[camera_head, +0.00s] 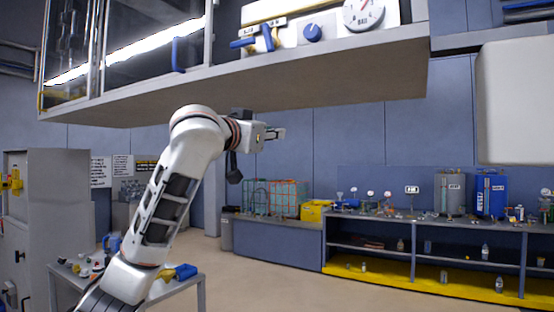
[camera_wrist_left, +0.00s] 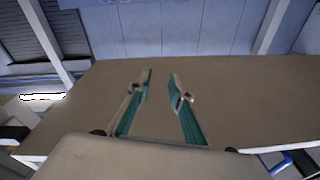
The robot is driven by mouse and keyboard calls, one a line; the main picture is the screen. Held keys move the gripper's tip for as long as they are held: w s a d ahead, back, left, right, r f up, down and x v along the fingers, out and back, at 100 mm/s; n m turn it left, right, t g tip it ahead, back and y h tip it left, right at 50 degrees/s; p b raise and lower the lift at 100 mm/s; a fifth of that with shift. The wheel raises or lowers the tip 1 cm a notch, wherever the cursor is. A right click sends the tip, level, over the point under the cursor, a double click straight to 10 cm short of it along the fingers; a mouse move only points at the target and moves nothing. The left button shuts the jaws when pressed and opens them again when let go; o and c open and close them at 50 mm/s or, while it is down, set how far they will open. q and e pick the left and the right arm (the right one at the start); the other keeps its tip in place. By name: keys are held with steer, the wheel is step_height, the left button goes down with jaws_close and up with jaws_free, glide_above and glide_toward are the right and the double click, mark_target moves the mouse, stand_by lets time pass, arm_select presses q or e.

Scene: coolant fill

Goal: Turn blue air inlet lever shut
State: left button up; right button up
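Blue levers sit on a pale panel (camera_head: 290,25) at the top of the head view. One blue lever (camera_head: 268,38) points down, and another blue handle (camera_head: 241,43) lies roughly level to its left. Their labels are too small to read, so I cannot tell which is the air inlet. My left gripper (camera_head: 279,133) is below the cabinet's underside, apart from the levers. In the left wrist view its teal fingers (camera_wrist_left: 162,88) stand apart with nothing between them. A blue handle (camera_wrist_left: 284,163) shows at that view's lower right. My right gripper is not in view.
The overhead cabinet's grey underside (camera_head: 300,92) lies between my left gripper and the panel. A blue knob (camera_head: 312,33) and a round gauge (camera_head: 363,13) sit right of the levers. A workbench (camera_head: 440,226) stands farther back, with open floor before it.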

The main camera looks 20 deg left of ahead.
arm_select(q)
step_height(320, 180, down, 6)
steer(key=w, duration=0.2)
steer(key=shift+d+f+m+g, duration=0.2)
steer(key=shift+d+m+g, duration=0.1)
steer(key=shift+d, duration=0.15)
